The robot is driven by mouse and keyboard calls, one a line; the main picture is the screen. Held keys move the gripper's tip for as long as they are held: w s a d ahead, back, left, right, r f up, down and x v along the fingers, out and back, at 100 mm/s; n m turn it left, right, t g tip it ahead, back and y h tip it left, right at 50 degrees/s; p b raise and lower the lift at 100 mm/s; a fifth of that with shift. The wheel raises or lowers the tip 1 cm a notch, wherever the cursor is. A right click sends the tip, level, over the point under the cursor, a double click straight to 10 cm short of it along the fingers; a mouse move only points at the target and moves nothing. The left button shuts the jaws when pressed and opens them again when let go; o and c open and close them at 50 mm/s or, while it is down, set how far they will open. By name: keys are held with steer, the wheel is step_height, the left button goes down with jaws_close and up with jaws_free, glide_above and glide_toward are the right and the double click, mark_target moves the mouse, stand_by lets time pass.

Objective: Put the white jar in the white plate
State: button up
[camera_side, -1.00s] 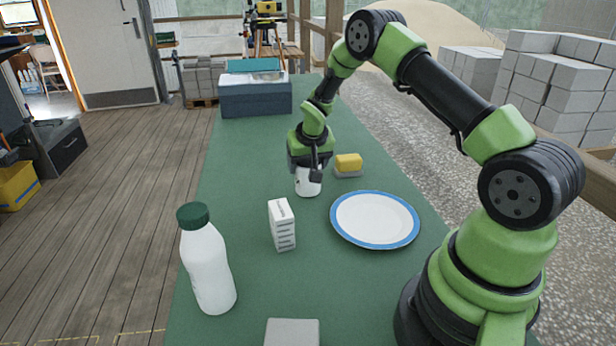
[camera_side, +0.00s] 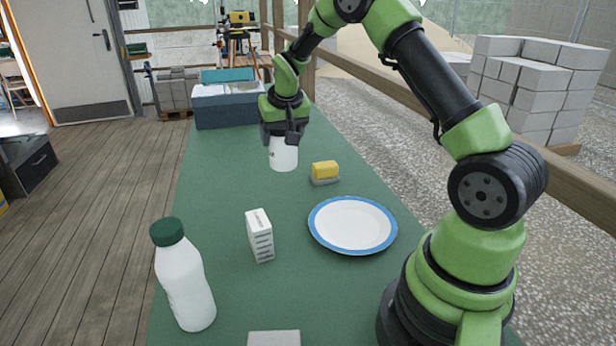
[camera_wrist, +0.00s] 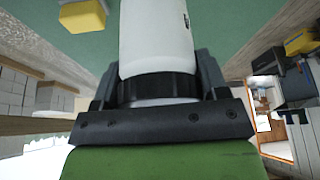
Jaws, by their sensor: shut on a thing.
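The white jar (camera_side: 283,154) is held upright in my gripper (camera_side: 284,138), which is shut around its upper part. In the side view it looks a little above the green table, though the gap under it is hard to judge. In the wrist view the jar (camera_wrist: 157,40) fills the middle, with the dark fingers on both sides of it and a black band near its top. The white plate (camera_side: 352,224) with a blue rim lies flat and empty on the table, to the right of the jar and nearer the side camera.
A yellow sponge on a grey base (camera_side: 325,170) sits between the jar and the plate. A white box (camera_side: 260,236) stands left of the plate. A white bottle with a green cap (camera_side: 184,278) stands at the front left. A blue-grey case (camera_side: 228,105) is at the table's far end.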

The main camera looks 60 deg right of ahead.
steer(key=s+a+r+n+y, duration=0.2)
steer(key=s+a+r+n, duration=0.35)
steer(key=s+a, duration=0.35)
steer(key=shift+s+d+f+m+h, duration=0.45)
steer(key=shift+s+d+f+m, duration=0.65)
steer(key=shift+d+f, duration=1)
steer(key=shift+s+d+f+m+h, duration=0.4)
steer(key=shift+s+d+f+m, duration=0.35)
steer(key=shift+d+f+m, duration=1.3)
steer(key=shift+s+d+f+m+h, duration=0.45)
steer(key=shift+s+d+f, duration=0.85)
steer(key=shift+f, duration=1.5)
steer(key=shift+w+d, duration=0.3)
steer(key=shift+w, duration=0.05)
steer(key=shift+f, duration=0.2)
steer(key=o, duration=1.1)
steer(key=shift+r, duration=0.15)
